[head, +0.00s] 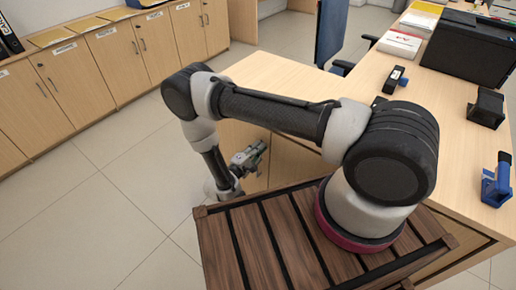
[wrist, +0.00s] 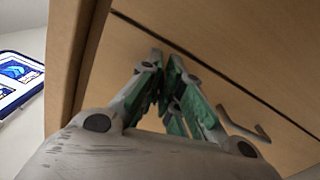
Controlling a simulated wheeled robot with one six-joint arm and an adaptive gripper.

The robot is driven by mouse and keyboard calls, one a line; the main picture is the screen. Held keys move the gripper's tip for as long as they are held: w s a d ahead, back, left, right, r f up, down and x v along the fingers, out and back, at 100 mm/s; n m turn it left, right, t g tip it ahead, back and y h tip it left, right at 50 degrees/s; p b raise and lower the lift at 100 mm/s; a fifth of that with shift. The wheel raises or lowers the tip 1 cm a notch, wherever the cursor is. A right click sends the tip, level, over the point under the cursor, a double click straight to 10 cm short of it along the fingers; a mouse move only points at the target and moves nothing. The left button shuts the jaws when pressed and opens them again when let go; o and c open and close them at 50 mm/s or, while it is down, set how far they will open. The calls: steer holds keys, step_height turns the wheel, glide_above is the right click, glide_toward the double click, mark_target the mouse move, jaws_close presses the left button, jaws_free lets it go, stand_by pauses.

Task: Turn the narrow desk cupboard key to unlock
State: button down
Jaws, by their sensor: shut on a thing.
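The narrow desk cupboard (head: 283,162) is pale wood under the desk, and its front (wrist: 130,55) fills much of the wrist view. A dark seam runs diagonally across it, and a bent metal handle (wrist: 240,122) is right of my fingers. My gripper (wrist: 164,62) has green-sided fingers closed together against the front below the seam. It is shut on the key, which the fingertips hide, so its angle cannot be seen. In the head view my gripper (head: 258,152) is beside the desk at the cupboard, partly behind my arm.
The desk top (head: 395,125) carries a black stamp-like item (head: 394,80), a dark box (head: 486,108) and a blue device (head: 496,182) at right. Low cupboards (head: 90,65) line the left wall. The tiled floor (head: 110,195) between is clear.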

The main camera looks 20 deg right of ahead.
steer(key=shift+f+m, duration=0.2)
steer(key=shift+m, duration=1)
steer(key=c, duration=1.6)
jaws_free()
steer(key=v, duration=1.2)
